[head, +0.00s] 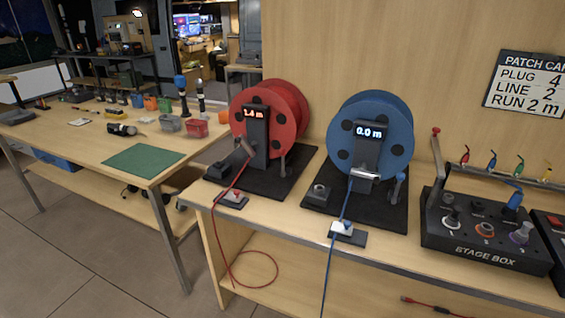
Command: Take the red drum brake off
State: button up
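The red drum (291,104) stands upright on a black base plate (262,183) at the left of the near bench. Its dark post (256,137) has a display reading 1.4 m. A grey lever (283,163) stands near the drum's lower right, and a short dull red-brown piece (246,147) juts out by the post. I cannot tell which part is the brake or how it is set. A red cable (223,208) runs from the drum past a small block (234,199) and hangs in a loop over the front edge. My gripper is not in view.
A blue drum (388,105) reading 0.0 m stands close on the right, its blue cable (332,250) hanging over the edge. A stage box (487,240) is farther right. A tool table (95,147) with a green mat (142,160) is at left.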

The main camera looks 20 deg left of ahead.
aim_at(283, 162)
jog(key=u, duration=0.75)
jog(key=i, duration=0.75)
jog(key=u, duration=0.45)
